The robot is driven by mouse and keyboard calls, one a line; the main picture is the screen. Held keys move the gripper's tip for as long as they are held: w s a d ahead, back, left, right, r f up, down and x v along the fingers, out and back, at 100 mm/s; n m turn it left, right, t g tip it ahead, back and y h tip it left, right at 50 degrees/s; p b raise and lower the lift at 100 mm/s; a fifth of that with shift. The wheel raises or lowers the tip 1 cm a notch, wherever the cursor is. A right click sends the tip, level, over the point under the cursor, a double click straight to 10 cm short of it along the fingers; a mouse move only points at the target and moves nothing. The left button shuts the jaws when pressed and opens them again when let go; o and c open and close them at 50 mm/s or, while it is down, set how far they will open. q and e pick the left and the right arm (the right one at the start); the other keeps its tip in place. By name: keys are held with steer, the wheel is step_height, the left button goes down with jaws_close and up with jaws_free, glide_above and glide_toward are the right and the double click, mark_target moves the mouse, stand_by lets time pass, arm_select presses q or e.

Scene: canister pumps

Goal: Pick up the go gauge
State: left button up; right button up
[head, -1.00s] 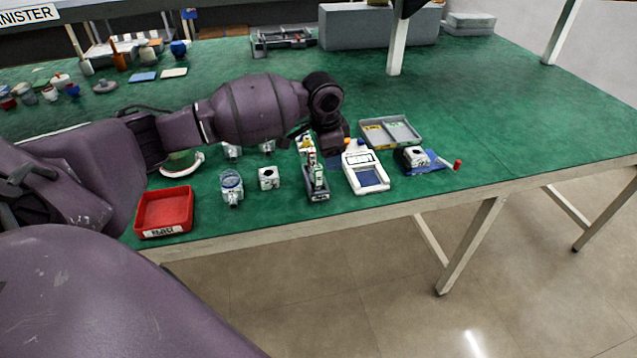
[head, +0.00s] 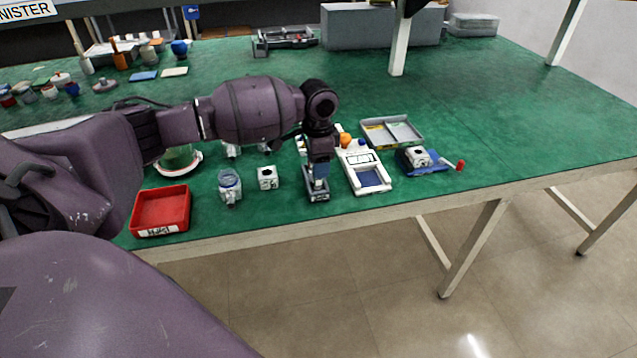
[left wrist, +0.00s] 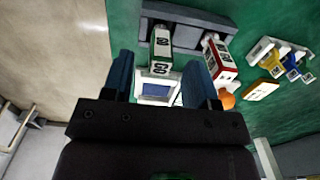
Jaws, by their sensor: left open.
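The go gauge (left wrist: 160,42) is a green and white block lettered GO in the left wrist view. It stands in a dark grey holder (left wrist: 195,15), which also shows in the head view (head: 318,196). A red and white gauge (left wrist: 219,62) stands beside it at the right. My left gripper (left wrist: 160,78) is open above the holder, with the go gauge showing between and just beyond its fingertips. I cannot tell if the fingers touch it. In the head view my left gripper (head: 318,172) hides most of the gauges. My right gripper is not in view.
A white device with a blue panel (head: 368,175) stands close right of the holder. A white block (head: 267,178), a clear-topped pump (head: 229,186) and a red tray (head: 162,211) are to the left. A grey divided tray (head: 391,131) lies behind. The table's front edge is near.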

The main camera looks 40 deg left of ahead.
arm_select(q)
step_height(320, 180, down, 4)
steer(key=shift+f+b, duration=0.1)
steer(key=shift+b, duration=0.3)
steer(key=shift+r, duration=0.2)
steer(key=c, duration=0.9)
jaws_close()
steer(key=shift+r, duration=0.15)
